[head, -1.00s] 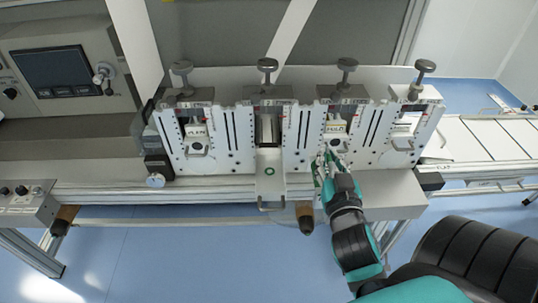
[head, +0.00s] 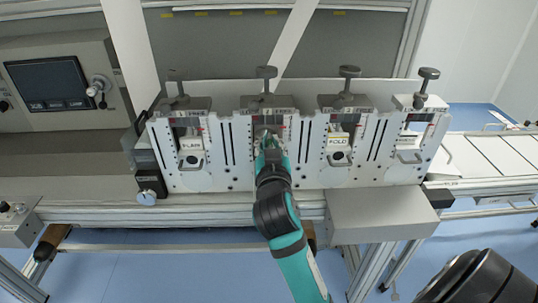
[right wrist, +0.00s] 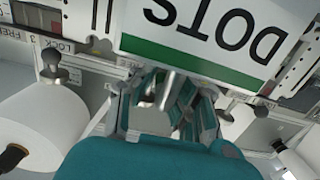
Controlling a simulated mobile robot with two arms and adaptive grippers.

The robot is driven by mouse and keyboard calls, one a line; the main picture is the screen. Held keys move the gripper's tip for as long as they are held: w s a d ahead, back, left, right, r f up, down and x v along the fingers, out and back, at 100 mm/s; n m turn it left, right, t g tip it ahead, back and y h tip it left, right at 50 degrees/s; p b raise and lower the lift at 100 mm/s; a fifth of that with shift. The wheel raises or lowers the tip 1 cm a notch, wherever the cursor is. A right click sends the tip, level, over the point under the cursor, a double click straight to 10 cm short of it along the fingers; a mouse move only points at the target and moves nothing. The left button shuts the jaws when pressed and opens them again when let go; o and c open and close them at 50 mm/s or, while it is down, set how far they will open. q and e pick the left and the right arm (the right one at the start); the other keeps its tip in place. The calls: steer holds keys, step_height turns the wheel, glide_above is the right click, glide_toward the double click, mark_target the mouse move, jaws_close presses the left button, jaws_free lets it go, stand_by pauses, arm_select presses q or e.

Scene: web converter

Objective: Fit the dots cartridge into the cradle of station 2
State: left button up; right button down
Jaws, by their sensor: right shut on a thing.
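In the right wrist view the dots cartridge (right wrist: 205,38) fills the upper middle, a white face with a green stripe and the word DOTS upside down. My right gripper (right wrist: 168,98) is just below this face, shut on the cartridge. In the head view my right gripper (head: 268,141) is in front of station 2 (head: 268,104), the second from the left. My forearm and hand cover most of that opening and whatever lies below it. How deep the cartridge sits in the cradle cannot be told. My left gripper is out of view.
The plain cartridge (head: 189,147) is in the leftmost station and the fold cartridge (head: 338,142) in the third. A black-knobbed screw (head: 266,73) stands above station 2. A control panel (head: 49,83) is at left. White rolls (right wrist: 42,130) show in the right wrist view.

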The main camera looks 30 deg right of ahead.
steer(key=shift+w+f, duration=0.1)
steer(key=shift+w, duration=0.05)
steer(key=f, duration=0.3)
steer(key=shift+s+a+p, duration=0.1)
steer(key=shift+s+p, duration=0.1)
steer(key=shift+p, duration=0.1)
steer(key=shift+s+a+f, duration=0.1)
steer(key=shift+s+f, duration=0.05)
steer(key=c, duration=1.6)
jaws_free()
steer(key=shift+w+d+f, duration=0.25)
steer(key=shift+w, duration=0.1)
steer(key=shift+o, duration=1)
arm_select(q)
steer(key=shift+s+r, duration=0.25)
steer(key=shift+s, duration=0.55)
arm_select(e)
steer(key=shift+s+r, duration=0.15)
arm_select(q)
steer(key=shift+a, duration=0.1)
arm_select(e)
steer(key=shift+a, duration=0.1)
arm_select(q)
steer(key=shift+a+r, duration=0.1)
